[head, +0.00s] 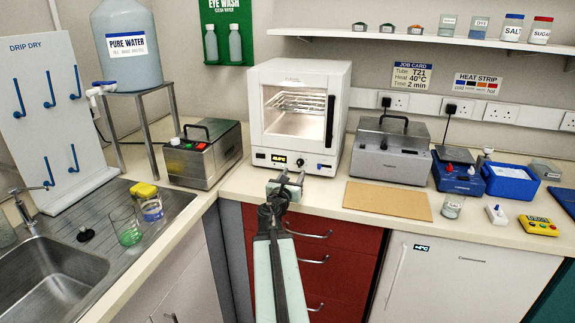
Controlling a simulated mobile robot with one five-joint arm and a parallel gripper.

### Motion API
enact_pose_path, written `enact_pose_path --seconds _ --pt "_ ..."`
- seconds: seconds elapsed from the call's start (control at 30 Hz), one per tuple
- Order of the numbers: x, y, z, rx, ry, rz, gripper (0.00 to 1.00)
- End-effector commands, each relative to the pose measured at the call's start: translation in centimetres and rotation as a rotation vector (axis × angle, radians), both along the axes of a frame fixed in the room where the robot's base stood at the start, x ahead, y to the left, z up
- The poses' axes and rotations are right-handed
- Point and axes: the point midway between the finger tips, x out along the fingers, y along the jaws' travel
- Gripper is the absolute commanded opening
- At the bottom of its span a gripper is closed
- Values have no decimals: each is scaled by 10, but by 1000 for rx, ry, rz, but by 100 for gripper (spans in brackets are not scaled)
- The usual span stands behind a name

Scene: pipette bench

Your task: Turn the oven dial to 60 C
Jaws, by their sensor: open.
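The white oven (342,105) stands on the counter against the back wall. Its glass door (295,125) is shut, and the lit inside with wire racks shows through it. A small display (270,157) glows at the lower left of its front; its digits are too small to read surely. My gripper (287,176) is open and empty, in front of the oven's lower front, left of the dial in the picture.
A metal box with buttons (205,155) stands left of the oven and a grey lidded instrument (392,150) right of it. A brown board (387,200) lies on the front counter. The sink (50,275) is at left.

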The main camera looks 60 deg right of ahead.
Motion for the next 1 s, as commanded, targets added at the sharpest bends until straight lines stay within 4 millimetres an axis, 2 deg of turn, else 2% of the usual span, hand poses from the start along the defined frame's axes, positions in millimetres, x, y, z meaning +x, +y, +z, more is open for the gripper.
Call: enact_pose_path --seconds 0.13,0.23,0.5,0.57,0.83,0.87,1.0 --pt "5 -4 0 0 -1 4 47" --pt "11 -14 0 1 -2 7 47" --pt "29 -59 0 2 -3 11 47" --pt "31 -66 0 2 -3 12 47" --pt "32 -68 0 2 -3 14 47" --pt "32 -68 0 2 -3 14 41" --pt "32 -68 0 2 -3 14 2"
